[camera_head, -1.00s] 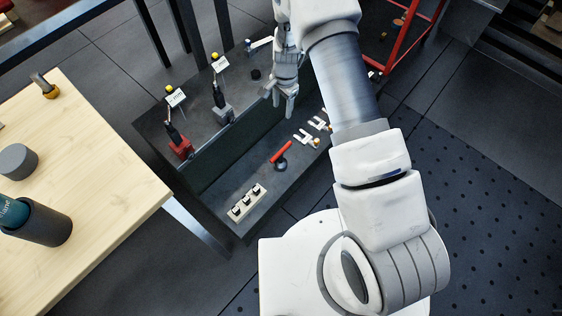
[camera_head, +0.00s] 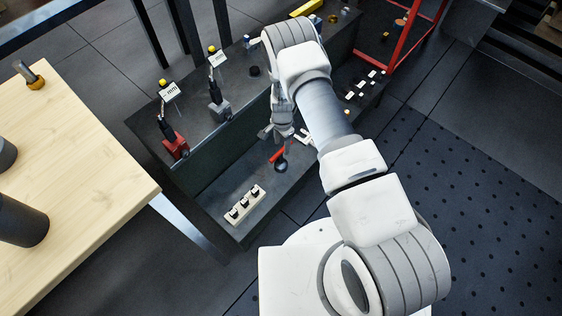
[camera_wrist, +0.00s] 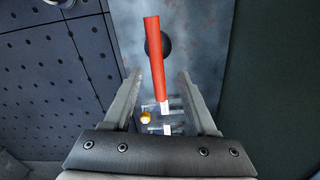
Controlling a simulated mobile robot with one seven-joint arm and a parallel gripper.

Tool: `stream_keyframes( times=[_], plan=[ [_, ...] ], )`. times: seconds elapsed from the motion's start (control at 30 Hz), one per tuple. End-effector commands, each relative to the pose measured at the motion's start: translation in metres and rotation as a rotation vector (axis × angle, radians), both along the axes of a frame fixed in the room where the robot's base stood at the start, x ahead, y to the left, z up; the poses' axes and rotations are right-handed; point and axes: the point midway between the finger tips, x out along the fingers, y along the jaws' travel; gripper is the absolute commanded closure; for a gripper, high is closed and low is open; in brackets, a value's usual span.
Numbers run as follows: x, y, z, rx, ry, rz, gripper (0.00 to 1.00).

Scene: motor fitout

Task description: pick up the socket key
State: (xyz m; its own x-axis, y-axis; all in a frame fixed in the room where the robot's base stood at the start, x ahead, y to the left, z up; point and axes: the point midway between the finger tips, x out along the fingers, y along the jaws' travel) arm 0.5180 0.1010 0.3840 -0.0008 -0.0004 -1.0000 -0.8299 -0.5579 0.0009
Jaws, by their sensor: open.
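The socket key appears to be the red bar (camera_head: 276,155) on the lower shelf of the dark bench, beside or over a dark round piece (camera_head: 281,166). In the wrist view the red bar (camera_wrist: 155,60) runs lengthwise between the lines of my two fingers, its lower end near a small white piece (camera_wrist: 166,105). My gripper (camera_head: 272,134) is open and empty, above the shelf just behind the red bar. It also shows in the wrist view (camera_wrist: 160,88). The gap between fingers and bar is hard to judge. My gripper partly hides the bar's far end in the head view.
A pale block with dark pieces (camera_head: 244,204) stands at the shelf's near end. White forked pieces (camera_head: 303,137) lie right of my gripper. The raised level holds a red tool stand (camera_head: 176,146) and a grey one (camera_head: 220,110). A wooden table (camera_head: 90,170) is at left.

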Motion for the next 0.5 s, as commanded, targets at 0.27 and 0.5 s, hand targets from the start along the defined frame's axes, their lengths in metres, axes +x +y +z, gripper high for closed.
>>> stream_keyframes(
  times=[0.27,0.5],
  plan=[
    [-0.002,0.001,-0.018,0.001,0.001,0.000,0.43],
    [-0.009,0.003,-0.054,0.001,0.001,0.000,0.43]
  ],
)
